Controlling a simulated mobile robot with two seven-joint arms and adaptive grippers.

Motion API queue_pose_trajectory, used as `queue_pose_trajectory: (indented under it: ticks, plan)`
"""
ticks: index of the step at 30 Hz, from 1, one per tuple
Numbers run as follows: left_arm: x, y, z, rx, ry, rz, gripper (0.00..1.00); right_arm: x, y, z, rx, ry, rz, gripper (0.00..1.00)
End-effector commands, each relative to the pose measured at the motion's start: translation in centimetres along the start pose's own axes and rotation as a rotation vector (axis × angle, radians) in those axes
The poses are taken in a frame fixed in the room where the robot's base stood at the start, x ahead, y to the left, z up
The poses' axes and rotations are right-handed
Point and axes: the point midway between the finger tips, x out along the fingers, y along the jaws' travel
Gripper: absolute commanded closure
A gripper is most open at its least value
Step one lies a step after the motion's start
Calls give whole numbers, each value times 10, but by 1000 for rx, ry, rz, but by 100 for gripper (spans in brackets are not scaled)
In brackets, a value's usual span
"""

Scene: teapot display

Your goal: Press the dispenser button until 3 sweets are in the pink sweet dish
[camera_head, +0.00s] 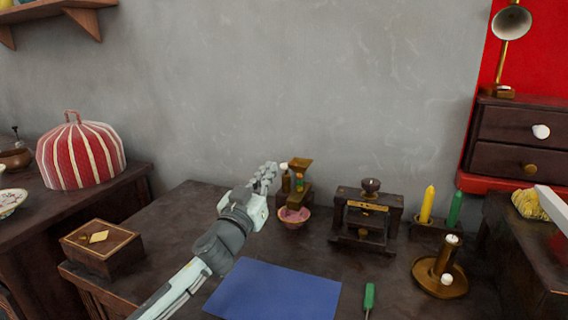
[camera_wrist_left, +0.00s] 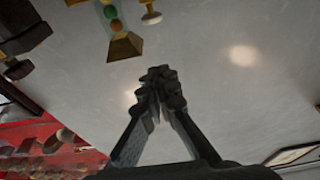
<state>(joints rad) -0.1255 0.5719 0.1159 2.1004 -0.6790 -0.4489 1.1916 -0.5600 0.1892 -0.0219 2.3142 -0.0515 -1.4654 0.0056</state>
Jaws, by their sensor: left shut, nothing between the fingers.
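The brass and dark wood sweet dispenser (camera_head: 301,170) stands on the table behind the pink sweet dish (camera_head: 293,222). In the left wrist view the dispenser (camera_wrist_left: 125,47) is at the upper left, with green and orange sweets in its column. A pale round knob, possibly the button (camera_head: 284,166), sits to its left; it also shows in the wrist view (camera_wrist_left: 151,17). My left gripper (camera_head: 270,172) is shut and empty, raised just left of the dispenser and apart from it in the wrist view. I cannot tell whether sweets lie in the dish.
A blue mat (camera_head: 275,292) and a green-handled tool (camera_head: 369,298) lie in front. A dark wooden stand (camera_head: 364,218), candles (camera_head: 427,205) and a brass candle holder (camera_head: 428,268) are to the right. A wooden box (camera_head: 101,250) is at the left.

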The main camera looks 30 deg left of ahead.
Motion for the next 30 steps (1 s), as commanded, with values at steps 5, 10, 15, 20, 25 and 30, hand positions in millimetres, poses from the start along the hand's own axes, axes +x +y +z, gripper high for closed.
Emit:
queue_pose_trajectory:
  ticks: [5,10,15,20,25,30]
  plan:
    - [10,0,-1,0,1,0,100,-1,0,-1,0,1,0,60]
    - [40,0,-3,3,3,0,100,7,0,0,0,-5,-4,60]
    - [75,-1,-3,4,3,-1,100,24,-4,-2,2,-6,-14,60]
    - [104,-1,-3,2,2,-2,100,33,-6,-1,2,-10,-20,60]
    - [91,0,27,0,-3,-1,100,22,-4,-2,1,-2,-12,60]
    - [87,0,37,1,-2,0,100,14,-2,-2,1,-1,-7,60]
